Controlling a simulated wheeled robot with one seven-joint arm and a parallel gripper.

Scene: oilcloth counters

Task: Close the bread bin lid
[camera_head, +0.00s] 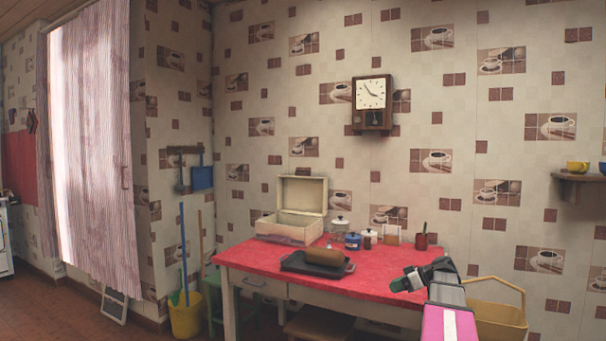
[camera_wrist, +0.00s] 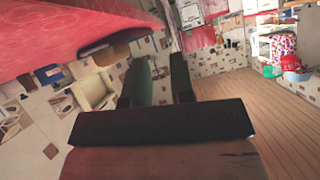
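The bread bin (camera_head: 290,231) is a cream wooden box at the back left of the red table. Its lid (camera_head: 303,195) stands open and upright at the back. The bin also shows in the wrist view (camera_wrist: 95,92), tilted, at the left. My gripper (camera_head: 405,282) is at the table's right front, well to the right of the bin and apart from it. In the wrist view its two dark green fingers (camera_wrist: 161,80) are spread apart with nothing between them.
On the red table (camera_head: 245,256), a dark tray (camera_head: 300,266) with a brown loaf-like item (camera_head: 327,256) lies in front of the bin. A blue canister (camera_head: 353,241), white pots and a red cup (camera_head: 421,241) stand along the back. A yellow basket (camera_head: 500,318) is at the right.

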